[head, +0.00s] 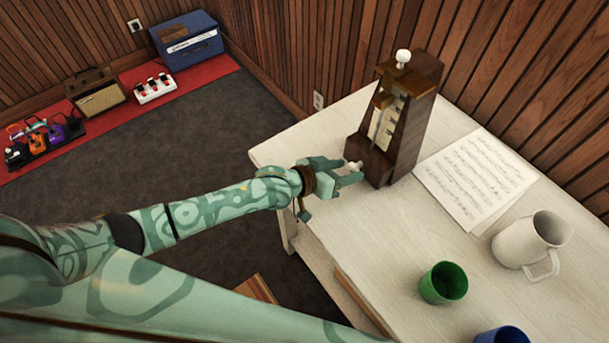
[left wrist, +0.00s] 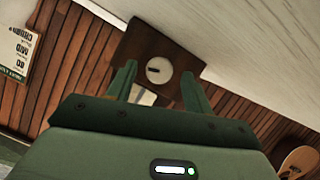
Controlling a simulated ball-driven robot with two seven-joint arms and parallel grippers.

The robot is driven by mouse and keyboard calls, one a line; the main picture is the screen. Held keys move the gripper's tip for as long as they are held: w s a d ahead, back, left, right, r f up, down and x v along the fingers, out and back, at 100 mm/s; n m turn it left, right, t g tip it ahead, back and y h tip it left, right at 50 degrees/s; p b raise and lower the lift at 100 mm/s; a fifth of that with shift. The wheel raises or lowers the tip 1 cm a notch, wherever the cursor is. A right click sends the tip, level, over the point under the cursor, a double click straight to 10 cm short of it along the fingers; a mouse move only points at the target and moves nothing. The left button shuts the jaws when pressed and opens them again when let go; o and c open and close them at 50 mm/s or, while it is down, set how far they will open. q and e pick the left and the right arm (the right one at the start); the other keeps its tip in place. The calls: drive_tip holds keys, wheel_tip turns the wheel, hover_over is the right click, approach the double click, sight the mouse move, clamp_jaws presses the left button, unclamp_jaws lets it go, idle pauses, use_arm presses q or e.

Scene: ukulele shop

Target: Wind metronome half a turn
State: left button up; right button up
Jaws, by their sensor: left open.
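The metronome (head: 408,118) is a dark brown wooden tapered box standing upright on a pale table, with a white knob on top. Its front shows a light scale and a rod. A small white winding key (head: 354,166) sticks out low on the side facing my left gripper (head: 349,173). In the left wrist view the key (left wrist: 159,70) is a pale round knob with a dark slot on the brown metronome side (left wrist: 150,42). My left gripper's open fingers (left wrist: 158,76) stand on either side of it; whether they touch it I cannot tell. My right gripper is not in view.
Sheet music (head: 475,180) lies right of the metronome. A white jug (head: 530,240), a green cup (head: 443,283) and a blue cup (head: 502,335) stand nearer the front right. The tabletop (head: 380,225) in front of the metronome is clear.

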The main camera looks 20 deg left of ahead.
use_arm(q)
drive_tip(key=p+v, duration=0.4)
drive_tip(key=v, duration=1.1)
drive_tip(key=shift+r, duration=0.15)
